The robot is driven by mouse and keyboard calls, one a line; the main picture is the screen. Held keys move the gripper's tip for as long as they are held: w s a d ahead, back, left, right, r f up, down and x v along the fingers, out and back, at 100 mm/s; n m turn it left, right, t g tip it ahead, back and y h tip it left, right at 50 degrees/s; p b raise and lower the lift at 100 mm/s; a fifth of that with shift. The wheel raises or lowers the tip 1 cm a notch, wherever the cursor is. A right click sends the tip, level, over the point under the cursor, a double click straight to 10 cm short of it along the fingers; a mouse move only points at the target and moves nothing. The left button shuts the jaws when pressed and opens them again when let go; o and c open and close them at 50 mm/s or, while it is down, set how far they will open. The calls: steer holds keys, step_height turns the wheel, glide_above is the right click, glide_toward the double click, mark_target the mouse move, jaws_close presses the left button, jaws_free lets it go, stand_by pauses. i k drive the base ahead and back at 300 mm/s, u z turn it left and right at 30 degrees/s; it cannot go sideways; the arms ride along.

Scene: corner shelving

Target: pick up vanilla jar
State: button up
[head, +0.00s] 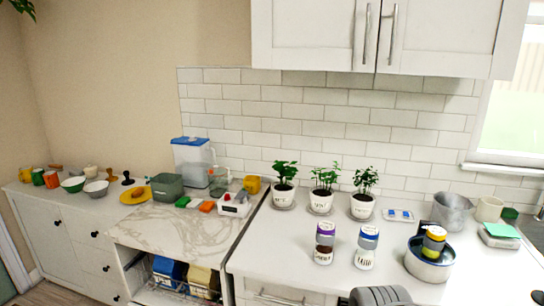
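Two upright jars stand apart on the white counter: a purple-lidded jar (325,243) with dark brown contents and a blue-lidded jar (367,248) with white contents. Their labels are too small to read surely, so I cannot tell which is vanilla. A third, yellow-banded jar (434,242) stands in the pale round pot (428,267) to the right, its lower part hidden by the rim. A dark grey part of my arm shows at the bottom edge, below the blue-lidded jar. I cannot make out my gripper's fingers, and no jar is visibly held.
Several potted plants (321,200) line the back of the counter. A metal pitcher (452,212), a beige cup (489,209) and a scale (499,236) stand at the right. The lower marbled counter (178,228) holds bins at its back. Counter in front of the jars is clear.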

mark_target(434, 237)
steer(key=u, duration=3.6)
steer(key=k, duration=1.15)
steer(key=z, duration=2.1)
steer(key=i, duration=0.5)
steer(key=u, duration=0.05)
